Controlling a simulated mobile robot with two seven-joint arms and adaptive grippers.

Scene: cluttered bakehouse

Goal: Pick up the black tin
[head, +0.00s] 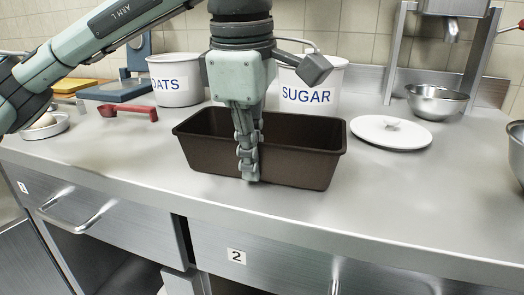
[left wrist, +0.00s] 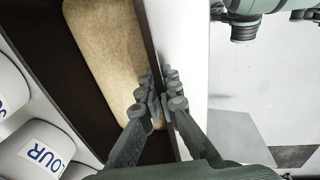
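The black tin (head: 205,152) is a dark, long loaf tin standing level on the steel worktop, close to its front edge. In the left wrist view the tin (left wrist: 45,45) holds a tan loaf (left wrist: 100,45). My left gripper (head: 249,176) points down at the tin's near long wall. In the left wrist view its fingers (left wrist: 160,100) are close together, one inside and one outside, with the wall pinched between them. The tin's base seems to rest on the worktop. My right gripper does not show clearly in either view.
White canisters marked OATS (head: 176,87) and SUGAR (head: 318,100) stand behind the tin. A white lid (head: 375,135) lies at its right, with a steel bowl (head: 437,102) beyond. A red scoop (head: 128,112) lies at left.

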